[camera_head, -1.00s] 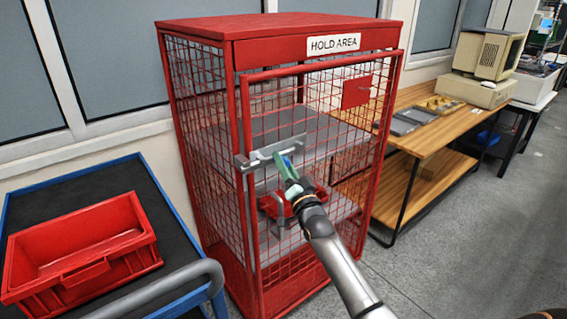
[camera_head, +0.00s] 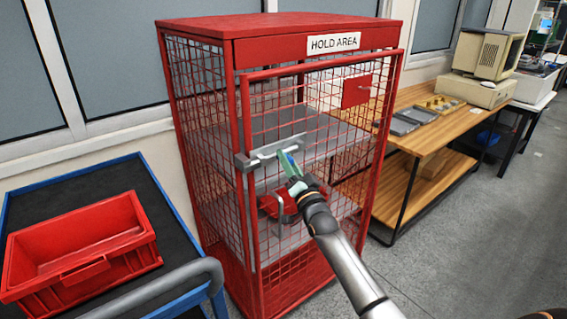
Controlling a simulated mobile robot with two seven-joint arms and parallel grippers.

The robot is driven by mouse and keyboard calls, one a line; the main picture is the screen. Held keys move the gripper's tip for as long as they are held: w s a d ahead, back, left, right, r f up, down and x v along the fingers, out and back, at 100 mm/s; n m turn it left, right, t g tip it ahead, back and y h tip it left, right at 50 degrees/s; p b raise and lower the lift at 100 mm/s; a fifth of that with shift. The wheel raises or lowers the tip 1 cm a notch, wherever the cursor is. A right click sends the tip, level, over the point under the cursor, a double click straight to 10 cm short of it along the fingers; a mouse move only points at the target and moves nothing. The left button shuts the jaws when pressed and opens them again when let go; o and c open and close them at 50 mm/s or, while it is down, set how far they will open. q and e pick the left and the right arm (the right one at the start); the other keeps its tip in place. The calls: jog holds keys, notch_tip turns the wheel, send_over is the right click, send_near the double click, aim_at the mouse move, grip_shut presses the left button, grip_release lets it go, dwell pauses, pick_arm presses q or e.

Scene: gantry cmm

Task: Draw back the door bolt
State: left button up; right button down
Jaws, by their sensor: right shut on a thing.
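The door bolt (camera_head: 262,155) is a grey metal bar on a plate, lying across the left edge of the red mesh cage door (camera_head: 318,110). Its left end is at the grey keeper on the door's left post. My right gripper (camera_head: 287,163) is at the right part of the bolt, shut on the bolt's handle, with light green fingers around it. The fingers and the wrist hide most of the handle. The door looks closed against the cage frame. My left gripper is not in view.
The red cage (camera_head: 200,120) holds shelves with a red item (camera_head: 278,205) behind the mesh. A trolley with a red bin (camera_head: 80,250) stands at the left. A wooden bench (camera_head: 440,125) with a computer (camera_head: 487,60) stands at the right.

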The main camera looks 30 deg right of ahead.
jog(key=d+b, duration=0.1)
jog(key=d, duration=0.3)
jog(key=shift+w+f, duration=0.1)
jog(key=shift+w, duration=0.05)
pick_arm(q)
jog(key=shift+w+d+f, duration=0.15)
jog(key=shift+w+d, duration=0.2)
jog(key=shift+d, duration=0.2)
pick_arm(e)
jog(key=shift+d, duration=0.1)
jog(key=shift+r, duration=0.2)
jog(key=c, duration=0.6)
grip_release()
jog(key=shift+f, duration=0.1)
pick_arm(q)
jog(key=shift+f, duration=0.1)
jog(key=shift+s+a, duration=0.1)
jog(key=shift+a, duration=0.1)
pick_arm(e)
jog(key=v, duration=1.2)
